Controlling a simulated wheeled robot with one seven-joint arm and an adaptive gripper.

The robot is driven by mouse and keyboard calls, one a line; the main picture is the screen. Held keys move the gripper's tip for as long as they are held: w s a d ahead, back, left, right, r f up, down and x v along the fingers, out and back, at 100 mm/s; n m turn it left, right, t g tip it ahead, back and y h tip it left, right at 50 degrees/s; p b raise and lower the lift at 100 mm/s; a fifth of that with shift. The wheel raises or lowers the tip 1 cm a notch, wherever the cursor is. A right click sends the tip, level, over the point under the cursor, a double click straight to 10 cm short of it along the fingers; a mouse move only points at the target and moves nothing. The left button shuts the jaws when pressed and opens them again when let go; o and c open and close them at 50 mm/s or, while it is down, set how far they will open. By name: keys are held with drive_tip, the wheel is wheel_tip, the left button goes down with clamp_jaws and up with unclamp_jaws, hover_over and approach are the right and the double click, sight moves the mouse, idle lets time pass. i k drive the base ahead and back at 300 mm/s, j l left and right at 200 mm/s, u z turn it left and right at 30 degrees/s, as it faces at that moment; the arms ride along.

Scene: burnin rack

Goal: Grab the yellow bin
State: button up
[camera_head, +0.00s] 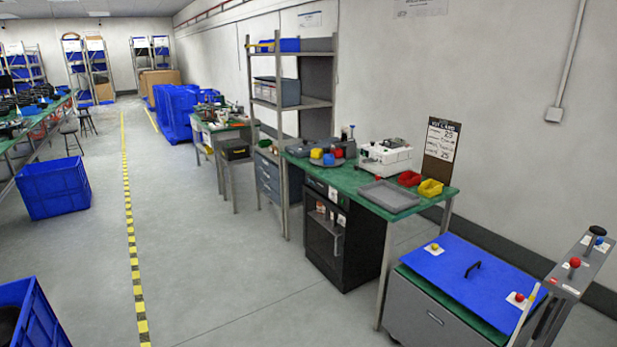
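A small yellow bin (430,188) sits on the green-topped workbench (350,183), near its right front corner. It is an open-topped tray beside a red bin (409,178). My gripper is not in view.
A grey tray (388,195) lies at the bench's front, left of the yellow bin. A white machine (384,157) and a sign board (441,139) stand behind. A blue-topped cabinet (472,281) stands in front of the bench's right end.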

sight(430, 188)
drive_tip(key=i+j+u, duration=0.1)
drive_tip(key=i+u, duration=0.2)
drive_tip(key=i, duration=0.75)
drive_tip(key=i+l+u, duration=0.3)
drive_tip(key=i, duration=0.75)
drive_tip(key=i+z, duration=0.75)
drive_tip(key=i+j+z, duration=0.2)
drive_tip(key=i+z, duration=0.2)
drive_tip(key=i+j+z, duration=0.4)
drive_tip(key=i+z, duration=0.4)
drive_tip(key=i+j+z, duration=0.2)
drive_tip(key=z, duration=0.2)
drive_tip(key=i+j+z, duration=0.4)
drive_tip(key=l, duration=0.1)
